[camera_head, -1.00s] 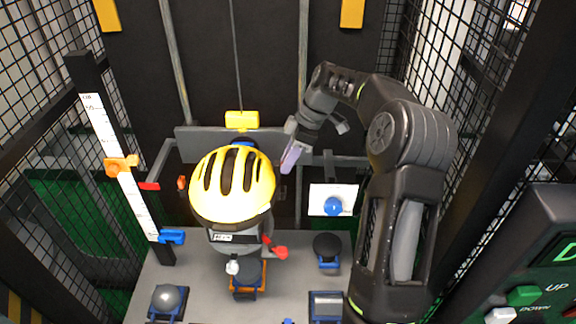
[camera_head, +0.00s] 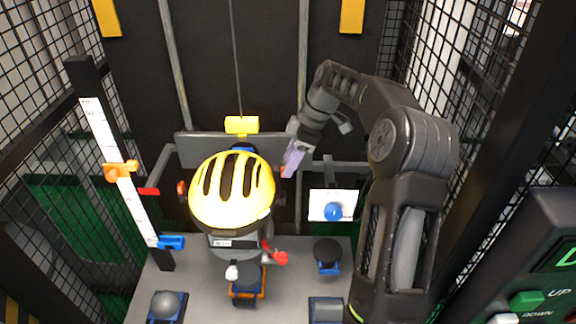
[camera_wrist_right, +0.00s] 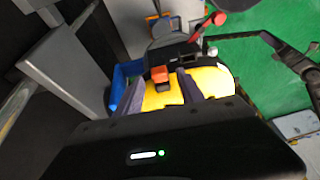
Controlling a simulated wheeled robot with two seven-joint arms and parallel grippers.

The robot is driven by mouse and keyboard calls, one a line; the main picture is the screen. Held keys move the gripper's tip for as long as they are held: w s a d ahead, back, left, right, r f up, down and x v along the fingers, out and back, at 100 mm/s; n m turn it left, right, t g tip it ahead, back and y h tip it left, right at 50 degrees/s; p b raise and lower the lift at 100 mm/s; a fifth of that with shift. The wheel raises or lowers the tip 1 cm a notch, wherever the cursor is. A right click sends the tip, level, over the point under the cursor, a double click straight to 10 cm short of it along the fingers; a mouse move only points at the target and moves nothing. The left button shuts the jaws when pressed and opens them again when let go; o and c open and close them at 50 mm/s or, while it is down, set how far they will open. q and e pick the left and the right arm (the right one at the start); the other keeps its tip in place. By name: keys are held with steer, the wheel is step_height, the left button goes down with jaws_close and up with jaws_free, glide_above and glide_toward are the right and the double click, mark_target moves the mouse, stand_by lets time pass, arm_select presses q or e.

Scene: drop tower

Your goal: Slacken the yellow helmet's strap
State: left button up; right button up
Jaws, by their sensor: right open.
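The yellow helmet (camera_head: 232,190), with dark vents, sits in the middle of the head view on a grey headform (camera_head: 232,244). In the right wrist view the yellow helmet (camera_wrist_right: 208,80) lies just beyond my fingers. My right gripper (camera_head: 291,164) is beside the helmet's upper right side. Its fingers are open, and an orange-red block (camera_wrist_right: 160,76) shows between and beyond them in the right wrist view (camera_wrist_right: 162,92). I cannot tell whether they touch it. The strap cannot be clearly made out. My left gripper is out of view.
A yellow block (camera_head: 241,125) hangs on a cable behind the helmet. A red lever (camera_head: 277,258) is at the headform's right. A white scale (camera_head: 110,145) with an orange slider stands left. A blue ball (camera_head: 333,211) rests on a white plate at right. Mesh walls flank the space.

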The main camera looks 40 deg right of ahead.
steer(key=p+v, duration=0.1)
steer(key=v, duration=0.5)
steer(key=shift+r, duration=0.2)
steer(key=shift+s+f, duration=0.1)
